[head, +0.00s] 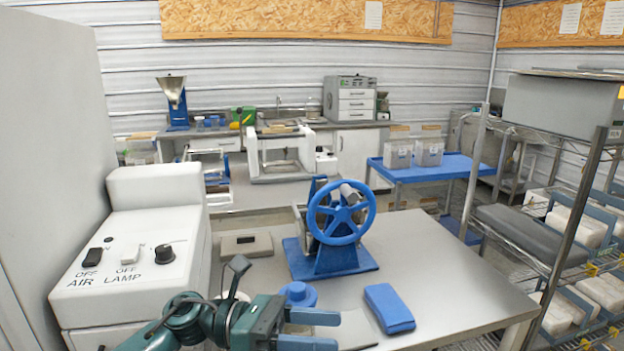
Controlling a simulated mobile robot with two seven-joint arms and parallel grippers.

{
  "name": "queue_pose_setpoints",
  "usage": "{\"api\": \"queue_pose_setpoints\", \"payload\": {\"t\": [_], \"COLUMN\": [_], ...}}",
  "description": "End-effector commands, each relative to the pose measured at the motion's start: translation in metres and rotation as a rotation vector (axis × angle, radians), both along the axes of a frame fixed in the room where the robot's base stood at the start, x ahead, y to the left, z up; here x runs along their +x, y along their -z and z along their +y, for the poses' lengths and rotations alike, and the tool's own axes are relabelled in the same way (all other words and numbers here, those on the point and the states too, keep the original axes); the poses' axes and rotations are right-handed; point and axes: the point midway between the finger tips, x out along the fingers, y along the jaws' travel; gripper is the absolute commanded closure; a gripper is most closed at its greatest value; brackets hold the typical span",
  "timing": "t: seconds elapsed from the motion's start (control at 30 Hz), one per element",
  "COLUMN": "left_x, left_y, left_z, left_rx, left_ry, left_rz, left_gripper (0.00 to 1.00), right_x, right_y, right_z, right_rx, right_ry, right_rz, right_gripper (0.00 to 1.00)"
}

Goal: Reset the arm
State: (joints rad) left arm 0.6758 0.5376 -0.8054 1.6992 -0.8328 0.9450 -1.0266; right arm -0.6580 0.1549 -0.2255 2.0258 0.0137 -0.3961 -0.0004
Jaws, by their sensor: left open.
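My left arm comes in from the bottom left of the head view. Its gripper (318,330) is low in the picture, near the front of the grey table (440,262). Its two blue-grey fingers point right and stand apart, with nothing seen between them. A blue round knob-like piece (298,294) shows just behind the gripper. A blue block (389,308) lies on the table to the right of the fingers, apart from them. My right gripper does not show.
A blue handwheel device (341,213) stands mid-table behind the gripper. A white control box (130,262) with AIR and LAMP switches stands at the left. A wire shelf rack (560,215) stands at the right. The table's right part is clear.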

Motion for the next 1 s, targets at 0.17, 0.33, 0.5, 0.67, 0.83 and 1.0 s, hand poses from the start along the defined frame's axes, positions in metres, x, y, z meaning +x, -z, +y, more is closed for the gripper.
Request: {"api": "queue_pose_setpoints", "payload": {"t": [0.17,0.33,0.5,0.67,0.83,1.0], "left_x": [0.009,0.024,0.007,-0.049,-0.104,-0.126], "left_y": [0.013,0.064,0.156,0.244,0.295,0.311], "left_z": [0.001,0.037,0.088,0.128,0.149,0.156], "left_rx": [-0.333,-0.640,-0.968,-1.281,1.457,1.420], "left_ry": [-0.211,-0.407,-0.606,-0.786,0.881,0.853], "left_rz": [0.630,1.265,1.898,2.388,-2.572,-2.449], "left_gripper": [0.46,0.46,0.46,0.46,0.46,0.46], "right_x": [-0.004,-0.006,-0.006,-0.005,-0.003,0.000], "right_y": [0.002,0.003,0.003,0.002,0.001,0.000], "right_z": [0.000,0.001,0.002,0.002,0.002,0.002], "right_rx": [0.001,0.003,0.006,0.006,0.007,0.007], "right_ry": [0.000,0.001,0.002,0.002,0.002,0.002], "right_rz": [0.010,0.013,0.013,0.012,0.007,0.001], "right_gripper": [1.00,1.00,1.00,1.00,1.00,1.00]}}
